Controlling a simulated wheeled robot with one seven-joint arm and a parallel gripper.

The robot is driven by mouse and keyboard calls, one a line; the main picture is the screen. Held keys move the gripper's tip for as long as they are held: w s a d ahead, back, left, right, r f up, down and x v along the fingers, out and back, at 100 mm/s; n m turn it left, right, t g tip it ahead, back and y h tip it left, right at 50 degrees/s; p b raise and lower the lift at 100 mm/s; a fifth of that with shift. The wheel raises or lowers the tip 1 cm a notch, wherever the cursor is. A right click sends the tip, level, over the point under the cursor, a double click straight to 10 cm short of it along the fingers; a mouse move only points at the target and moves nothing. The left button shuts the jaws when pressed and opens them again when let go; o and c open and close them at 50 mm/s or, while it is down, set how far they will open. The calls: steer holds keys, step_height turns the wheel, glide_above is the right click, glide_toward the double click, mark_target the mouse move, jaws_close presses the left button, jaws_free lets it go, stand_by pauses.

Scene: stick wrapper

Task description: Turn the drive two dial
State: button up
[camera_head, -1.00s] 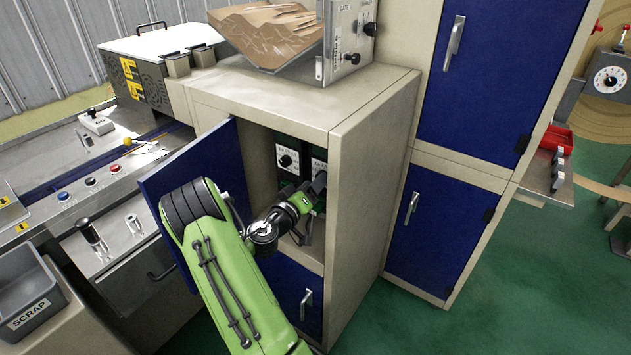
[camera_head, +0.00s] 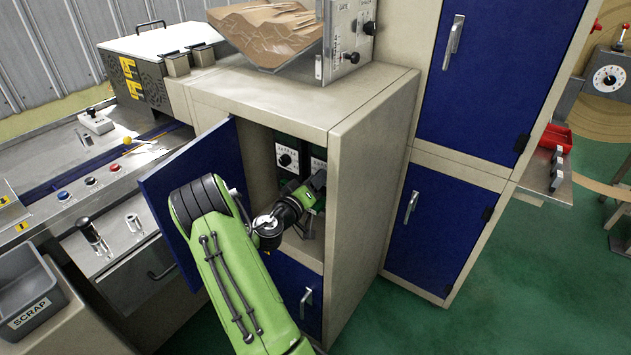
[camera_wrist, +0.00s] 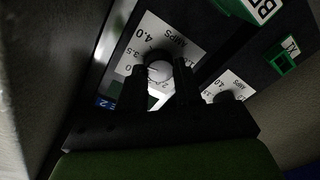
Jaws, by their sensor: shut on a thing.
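The drive two dial (camera_wrist: 158,71) is a round knob on a white AMPS scale plate, which appears upside down in the wrist view. My gripper (camera_wrist: 160,70) is shut on this knob, with one dark finger on each side. In the head view my gripper (camera_head: 317,184) reaches into the open cabinet and hides the knob. Only the upper part of its white scale plate (camera_head: 318,165) shows there. I cannot read where the knob points. A blue label (camera_wrist: 104,102) with a 2 is partly visible beside the plate.
A second dial (camera_head: 287,160) sits left of the held one, also visible in the wrist view (camera_wrist: 225,98). The cabinet's right wall (camera_head: 360,190) is close to my gripper.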

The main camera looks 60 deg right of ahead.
steer(key=n+p, duration=0.3)
steer(key=n, duration=0.2)
steer(key=n+y+p, duration=0.1)
steer(key=n+p, duration=0.3)
steer(key=n, duration=0.2)
steer(key=shift+w+n, duration=0.1)
steer(key=shift+n, duration=0.2)
steer(key=n+g+p, duration=0.1)
steer(key=n+p, duration=0.3)
steer(key=n, duration=0.1)
steer(key=shift+n, duration=0.4)
steer(key=n+p, duration=0.2)
steer(key=n, duration=0.2)
steer(key=shift+f+n+g, duration=0.15)
steer(key=shift+n+g, duration=0.15)
steer(key=shift+n, duration=0.3)
steer(key=o, duration=1)
steer(key=shift+o, duration=0.2)
